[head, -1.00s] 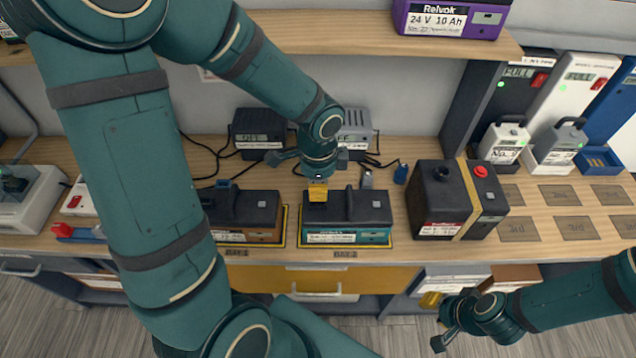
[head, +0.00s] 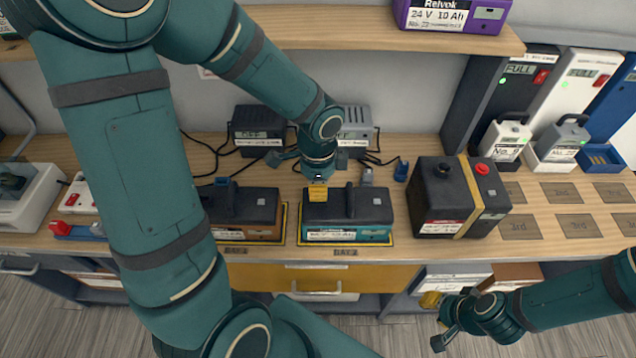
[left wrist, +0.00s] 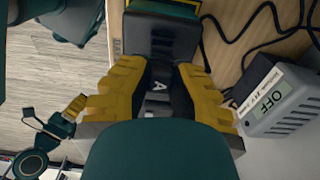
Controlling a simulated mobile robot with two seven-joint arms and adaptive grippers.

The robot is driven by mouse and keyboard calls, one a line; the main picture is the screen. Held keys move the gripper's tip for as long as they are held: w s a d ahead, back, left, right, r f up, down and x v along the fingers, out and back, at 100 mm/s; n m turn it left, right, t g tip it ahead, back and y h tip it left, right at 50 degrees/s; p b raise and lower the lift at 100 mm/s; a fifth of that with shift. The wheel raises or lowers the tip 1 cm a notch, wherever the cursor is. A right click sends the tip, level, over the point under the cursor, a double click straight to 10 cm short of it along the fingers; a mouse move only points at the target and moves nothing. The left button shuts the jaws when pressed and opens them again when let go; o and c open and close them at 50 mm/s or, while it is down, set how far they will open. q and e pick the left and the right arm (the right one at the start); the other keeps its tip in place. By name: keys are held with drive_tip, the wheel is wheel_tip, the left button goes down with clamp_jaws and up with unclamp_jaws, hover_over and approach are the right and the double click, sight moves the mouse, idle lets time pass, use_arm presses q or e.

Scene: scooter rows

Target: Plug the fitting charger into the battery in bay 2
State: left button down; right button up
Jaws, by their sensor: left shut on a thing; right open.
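The bay 2 battery (head: 375,212), black with a teal base, stands in a yellow-edged bay on the bench. My left gripper (head: 318,190) is above its left end. Its yellow fingers (left wrist: 112,88) are shut on a dark plug (left wrist: 158,88) marked with a letter A. The fingers hide much of the plug, and I cannot tell whether it is seated in the battery (left wrist: 160,38). Two chargers stand behind, a dark one (head: 258,128) and a grey one (head: 356,128), both reading OFF. The grey one also shows in the left wrist view (left wrist: 280,105). My right gripper (head: 442,325) is open and empty before the bench.
A brown-based battery (head: 262,207) sits in bay 1. A large black battery (head: 440,200) with a yellow strap stands to the right. A grey plug (head: 367,176) and a blue plug (head: 401,170) are behind bay 2. A shelf (head: 370,30) overhangs the back.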

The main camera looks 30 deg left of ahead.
use_arm(q)
drive_tip(key=shift+f+b, duration=0.3)
drive_tip(key=shift+f, duration=0.15)
drive_tip(key=c, duration=1)
unclamp_jaws()
drive_tip(key=shift+o, duration=0.2)
drive_tip(key=shift+r, duration=0.1)
wheel_tip(320, 180, up, 12)
